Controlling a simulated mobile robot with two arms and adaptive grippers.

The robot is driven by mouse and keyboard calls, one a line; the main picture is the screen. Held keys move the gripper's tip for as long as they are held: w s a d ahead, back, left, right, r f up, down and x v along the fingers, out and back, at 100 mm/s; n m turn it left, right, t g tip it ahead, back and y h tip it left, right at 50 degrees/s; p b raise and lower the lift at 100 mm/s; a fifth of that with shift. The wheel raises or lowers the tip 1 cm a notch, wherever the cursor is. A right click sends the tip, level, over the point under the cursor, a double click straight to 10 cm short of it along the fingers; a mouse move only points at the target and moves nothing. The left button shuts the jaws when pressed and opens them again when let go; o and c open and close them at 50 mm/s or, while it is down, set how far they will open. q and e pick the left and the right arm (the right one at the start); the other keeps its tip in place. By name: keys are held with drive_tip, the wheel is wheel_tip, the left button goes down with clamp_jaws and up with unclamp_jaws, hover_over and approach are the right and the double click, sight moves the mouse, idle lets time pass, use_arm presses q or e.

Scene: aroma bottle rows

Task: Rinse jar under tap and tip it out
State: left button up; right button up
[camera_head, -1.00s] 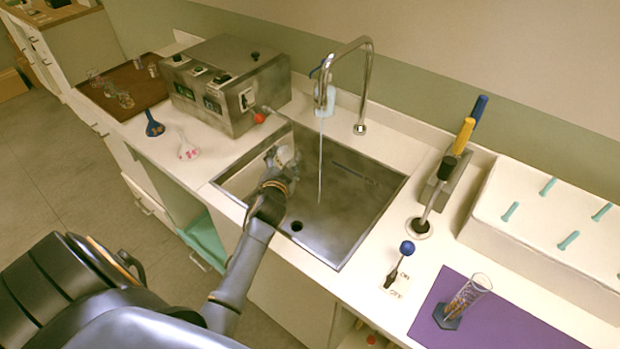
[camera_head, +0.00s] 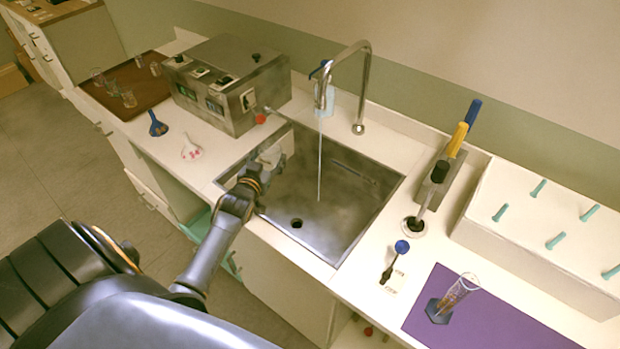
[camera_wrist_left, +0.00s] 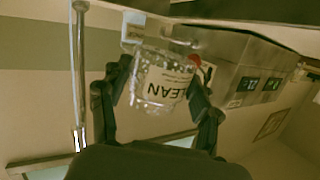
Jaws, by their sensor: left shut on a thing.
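My left gripper (camera_head: 262,168) is shut on a clear glass jar (camera_head: 271,154) at the left side of the steel sink (camera_head: 345,225). In the left wrist view the jar (camera_wrist_left: 150,88) sits between both fingers, with a white label with dark lettering and specks like droplets on the glass. I cannot tell its exact tilt or whether water is inside. The tap (camera_head: 368,75) is running, and a thin water stream (camera_head: 319,170) falls into the sink. The jar is left of the stream, apart from it. My right gripper is not in view.
A steel box with switches (camera_head: 225,85) stands left of the sink, close to the jar. A blue bottle (camera_head: 325,98) stands behind the stream. Right of the sink are a holder with blue and yellow handles (camera_head: 440,175), a white peg rack (camera_head: 520,225) and a purple mat (camera_head: 490,325).

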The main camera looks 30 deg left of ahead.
use_arm(q)
drive_tip(key=shift+s+a+f+n, duration=0.1)
drive_tip(key=shift+s+a+n, duration=0.1)
drive_tip(key=shift+a+n, duration=0.25)
drive_tip(key=shift+a+r+p, duration=0.1)
drive_tip(key=shift+r+p, duration=0.2)
drive_tip(key=shift+r, duration=0.1)
drive_tip(key=s+a+r+p, duration=0.2)
drive_tip(key=a+r+p, duration=0.2)
drive_tip(key=shift+r, duration=0.15)
idle(0.4)
